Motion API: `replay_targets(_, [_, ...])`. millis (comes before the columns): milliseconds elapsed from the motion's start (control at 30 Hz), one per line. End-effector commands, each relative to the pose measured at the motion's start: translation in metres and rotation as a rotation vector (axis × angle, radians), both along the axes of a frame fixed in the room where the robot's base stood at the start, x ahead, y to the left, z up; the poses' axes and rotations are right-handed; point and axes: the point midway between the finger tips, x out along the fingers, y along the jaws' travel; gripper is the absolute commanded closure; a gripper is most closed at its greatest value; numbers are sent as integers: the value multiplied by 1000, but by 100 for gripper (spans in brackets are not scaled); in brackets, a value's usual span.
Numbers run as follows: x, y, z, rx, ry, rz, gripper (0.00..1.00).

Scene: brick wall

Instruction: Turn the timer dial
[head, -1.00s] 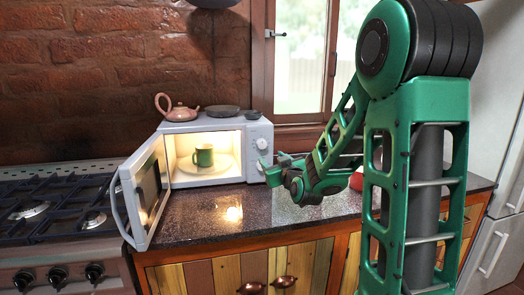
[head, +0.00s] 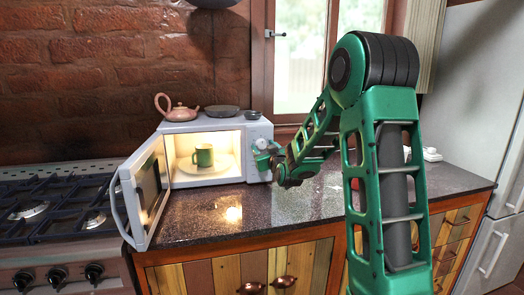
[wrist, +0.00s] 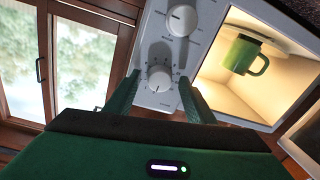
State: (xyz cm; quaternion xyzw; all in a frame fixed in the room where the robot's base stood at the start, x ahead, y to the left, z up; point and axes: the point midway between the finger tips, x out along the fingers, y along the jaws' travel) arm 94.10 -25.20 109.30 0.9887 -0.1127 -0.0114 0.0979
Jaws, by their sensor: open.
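The white microwave (head: 228,124) stands on the counter with its door open. Its control panel has two round white dials. In the wrist view, which is upside down, the upper dial (wrist: 160,80), ringed by marks, appears between the fingertips of my gripper (wrist: 158,77). Gaps show on both sides of it; I cannot tell how far the tips reach around it. The lower dial (wrist: 182,20) is farther from the fingers. I cannot read which is the timer. In the head view my gripper (head: 263,156) is open at the panel and hides the lower dial.
A green mug (head: 203,156) stands inside the lit microwave. The open door (head: 146,192) juts out to the left. The counter (head: 210,215) in front is clear. A window (head: 303,60) is behind.

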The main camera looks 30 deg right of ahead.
Motion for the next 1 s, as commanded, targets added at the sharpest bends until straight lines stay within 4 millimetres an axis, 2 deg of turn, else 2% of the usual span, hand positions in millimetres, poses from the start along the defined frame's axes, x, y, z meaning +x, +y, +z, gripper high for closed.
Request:
replay_targets(300, [3,-1,0,0,1,0,50])
replay_targets(333, [3,0,0,0,1,0,55])
replay_targets(400, [3,0,0,0,1,0,72])
replay_targets(500, [3,0,0,0,1,1,92])
replay_targets(767, [3,0,0,21,-5,1,91])
replay_targets(1000, [3,1,-1,133,-37,3,91])
